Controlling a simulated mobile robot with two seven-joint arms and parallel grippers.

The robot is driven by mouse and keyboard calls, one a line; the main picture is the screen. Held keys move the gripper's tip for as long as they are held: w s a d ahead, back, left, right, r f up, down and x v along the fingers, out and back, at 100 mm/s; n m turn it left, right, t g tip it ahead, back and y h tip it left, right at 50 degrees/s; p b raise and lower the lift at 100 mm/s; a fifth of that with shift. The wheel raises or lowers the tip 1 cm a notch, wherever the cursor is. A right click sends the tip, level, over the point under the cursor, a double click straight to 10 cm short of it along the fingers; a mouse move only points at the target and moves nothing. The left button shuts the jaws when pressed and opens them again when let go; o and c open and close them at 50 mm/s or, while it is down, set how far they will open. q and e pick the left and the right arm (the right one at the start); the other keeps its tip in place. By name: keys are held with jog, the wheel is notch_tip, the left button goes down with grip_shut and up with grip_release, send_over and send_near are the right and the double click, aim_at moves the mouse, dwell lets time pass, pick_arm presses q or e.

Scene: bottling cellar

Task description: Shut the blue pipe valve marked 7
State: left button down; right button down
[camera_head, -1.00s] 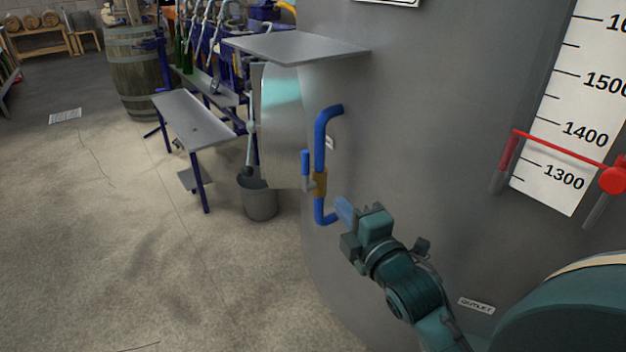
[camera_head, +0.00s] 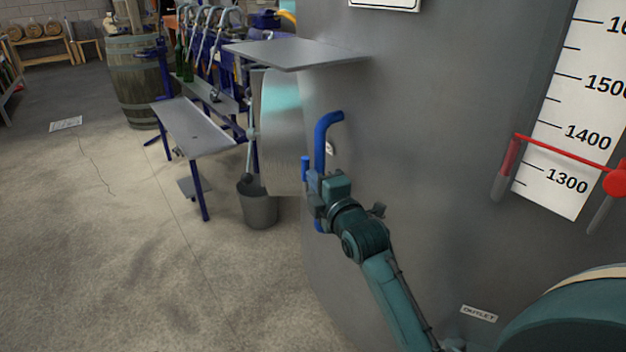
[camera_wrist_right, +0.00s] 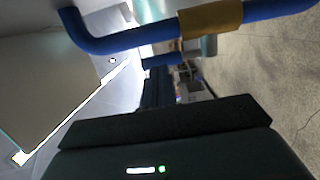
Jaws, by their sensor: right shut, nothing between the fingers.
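The blue pipe (camera_head: 323,140) stands out from the grey tank wall; its lower part is mostly hidden behind my right gripper. The valve's blue lever (camera_head: 305,168) stands upright, alongside the pipe. My right gripper (camera_head: 314,184) is shut and empty, at the valve; I cannot tell whether it touches the lever. In the right wrist view the blue pipe (camera_wrist_right: 120,40) crosses the top, with the brass valve body (camera_wrist_right: 212,18) on it. The blue lever (camera_wrist_right: 160,60) lies just beyond my fingertips (camera_wrist_right: 157,75). A small tag (camera_head: 330,148) is by the pipe, its mark unreadable. My left gripper is out of view.
A grey shelf plate (camera_head: 300,53) juts out above the pipe. A bucket (camera_head: 258,203) stands on the floor left of the tank, near a metal bench (camera_head: 195,127). A red-marked level gauge (camera_head: 565,150) is at the right. The floor at lower left is free.

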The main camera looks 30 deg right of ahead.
jog(key=shift+w, duration=0.7)
